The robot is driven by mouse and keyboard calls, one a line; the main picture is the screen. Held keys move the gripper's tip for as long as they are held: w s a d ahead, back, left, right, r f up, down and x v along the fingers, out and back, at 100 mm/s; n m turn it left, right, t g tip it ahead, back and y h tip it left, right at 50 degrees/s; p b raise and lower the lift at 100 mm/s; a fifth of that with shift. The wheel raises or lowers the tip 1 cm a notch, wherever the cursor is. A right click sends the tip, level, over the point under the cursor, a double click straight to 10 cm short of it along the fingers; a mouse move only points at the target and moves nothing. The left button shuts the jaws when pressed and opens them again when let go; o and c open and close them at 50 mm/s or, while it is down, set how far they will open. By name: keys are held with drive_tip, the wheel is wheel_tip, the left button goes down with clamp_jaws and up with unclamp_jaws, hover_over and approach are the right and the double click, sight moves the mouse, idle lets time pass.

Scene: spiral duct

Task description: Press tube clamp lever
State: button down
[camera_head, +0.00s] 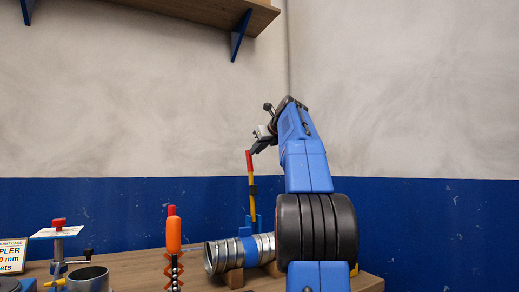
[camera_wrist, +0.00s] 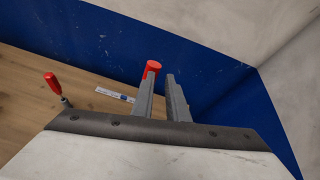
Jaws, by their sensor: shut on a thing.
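The tube clamp (camera_head: 247,249) is a blue band around a silver spiral duct (camera_head: 217,256) lying on the bench. Its lever (camera_head: 252,208) stands nearly upright, yellow below, with a black sleeve and a red top. My gripper (camera_head: 256,149) is at the red top, above the duct. In the wrist view the red end (camera_wrist: 153,66) shows against the left finger of my gripper (camera_wrist: 163,80). The fingers are close together with a narrow gap. Their exact contact with the lever is partly hidden.
The duct rests on wooden blocks (camera_head: 234,278) on the bench (camera_head: 135,268). An orange-handled tool (camera_head: 174,235) stands left of it. A red-knobbed stand (camera_head: 58,226), a metal cup (camera_head: 88,279) and a card (camera_head: 12,255) are further left. A shelf (camera_head: 205,12) hangs above.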

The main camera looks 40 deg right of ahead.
drive_tip(key=shift+w+a+r, duration=0.15)
drive_tip(key=shift+w+r, duration=0.25)
drive_tip(key=shift+w, duration=0.3)
drive_tip(key=f+v, duration=0.1)
drive_tip(key=v, duration=1.7)
drive_tip(key=shift+s+d, duration=0.25)
drive_tip(key=shift+s, duration=0.2)
